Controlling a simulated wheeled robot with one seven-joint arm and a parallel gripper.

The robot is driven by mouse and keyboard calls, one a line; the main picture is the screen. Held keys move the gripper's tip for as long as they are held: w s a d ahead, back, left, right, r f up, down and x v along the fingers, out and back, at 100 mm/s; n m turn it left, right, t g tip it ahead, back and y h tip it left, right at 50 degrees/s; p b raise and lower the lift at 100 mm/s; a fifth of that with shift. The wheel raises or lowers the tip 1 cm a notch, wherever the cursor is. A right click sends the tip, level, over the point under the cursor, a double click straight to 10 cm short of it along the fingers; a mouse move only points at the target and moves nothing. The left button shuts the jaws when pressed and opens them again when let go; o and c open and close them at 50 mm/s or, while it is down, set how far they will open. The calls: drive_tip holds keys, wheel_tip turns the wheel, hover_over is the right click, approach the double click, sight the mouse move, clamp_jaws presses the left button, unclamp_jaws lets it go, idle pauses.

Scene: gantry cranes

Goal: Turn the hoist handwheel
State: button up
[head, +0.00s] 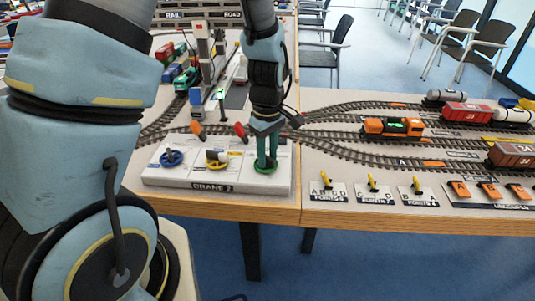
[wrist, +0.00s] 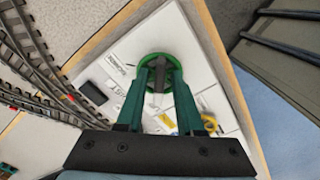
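The control panel marked CRANE 2 (head: 213,188) stands at the table's front edge. It carries a blue handwheel (head: 171,158) at left, a yellow control (head: 216,158) in the middle and a green handwheel (head: 264,169) at right. I cannot read which label names the hoist. My gripper (head: 266,160) points down over the green handwheel. In the wrist view, the green handwheel (wrist: 159,58) lies at the fingertips, with its grey hub between them. The two green fingers (wrist: 159,82) are apart, with a gap around the hub. Contact with the rim cannot be told.
Right of the panel, small yellow levers (head: 372,184) and orange switches (head: 487,189) line the table's front. Model tracks with an orange locomotive (head: 392,127) and wagons lie behind them. A small signal with a green light (head: 221,98) stands behind the panel.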

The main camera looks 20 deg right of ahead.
clamp_jaws()
drive_tip(key=shift+m, duration=0.3)
idle(0.3)
drive_tip(key=m, duration=0.4)
drive_tip(key=shift+a, duration=0.15)
drive_tip(key=shift+a+m+p, duration=0.1)
drive_tip(key=shift+m+p, duration=0.25)
drive_tip(key=shift+m, duration=2.05)
drive_tip(key=shift+o, duration=1)
unclamp_jaws()
